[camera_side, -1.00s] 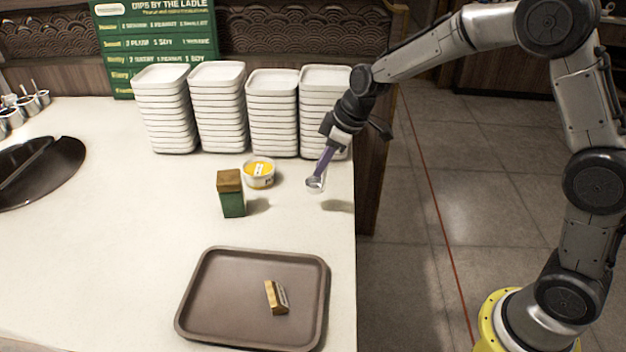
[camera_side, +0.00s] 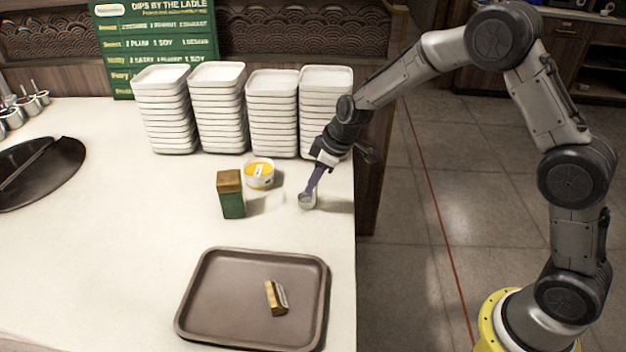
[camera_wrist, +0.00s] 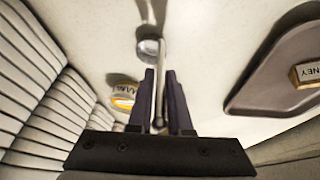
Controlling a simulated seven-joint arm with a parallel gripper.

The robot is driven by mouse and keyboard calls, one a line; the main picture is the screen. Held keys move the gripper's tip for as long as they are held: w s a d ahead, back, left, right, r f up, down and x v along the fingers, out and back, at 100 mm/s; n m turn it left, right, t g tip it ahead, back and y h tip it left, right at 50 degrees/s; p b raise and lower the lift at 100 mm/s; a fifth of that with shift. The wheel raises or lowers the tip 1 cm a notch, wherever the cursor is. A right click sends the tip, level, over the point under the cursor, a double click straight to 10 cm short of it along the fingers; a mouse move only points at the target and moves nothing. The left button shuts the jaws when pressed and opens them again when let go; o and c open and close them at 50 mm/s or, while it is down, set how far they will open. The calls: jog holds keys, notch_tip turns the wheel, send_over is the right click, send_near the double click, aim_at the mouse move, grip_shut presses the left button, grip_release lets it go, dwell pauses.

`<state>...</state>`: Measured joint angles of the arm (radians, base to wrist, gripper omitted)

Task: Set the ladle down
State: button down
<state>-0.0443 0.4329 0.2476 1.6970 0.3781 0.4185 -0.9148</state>
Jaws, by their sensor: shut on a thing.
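A small metal ladle (camera_side: 307,201) is held low over the white counter, to the right of a small labelled bowl of yellow sauce. Its round bowl end points down, close to the surface; I cannot tell whether it touches. My gripper (camera_side: 314,184) is shut on the ladle, with its purple fingers tilted down to the left. In the wrist view the ladle (camera_wrist: 148,48) reaches out from between the fingers of my gripper (camera_wrist: 160,76). Part of its handle is hidden by the fingers.
The sauce bowl (camera_side: 259,175) and a green block with a brown top (camera_side: 231,196) stand to the left. Stacks of white dishes (camera_side: 272,112) are behind. A brown tray (camera_side: 215,300) with a small name block (camera_side: 276,297) lies in front. The counter between is clear.

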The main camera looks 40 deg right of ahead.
jog(key=c, duration=0.8)
grip_release()
jog(key=shift+c, duration=0.2)
jog(key=v, duration=1.3)
jog(key=s+d+r+m+h, duration=0.15)
jog(key=s+r, duration=0.25)
jog(key=s, duration=0.4)
jog(key=s+r+m+y, duration=0.1)
jog(key=s+r+m, duration=0.15)
jog(key=s, duration=0.65)
jog(key=s+d+f+m+t+h, duration=0.1)
jog(key=s+d+m, duration=0.1)
jog(key=s, duration=1.1)
jog(key=shift+s+f+m, duration=0.15)
jog(key=shift+s+m, duration=0.15)
jog(key=shift+m, duration=0.4)
jog(key=shift+h, duration=0.25)
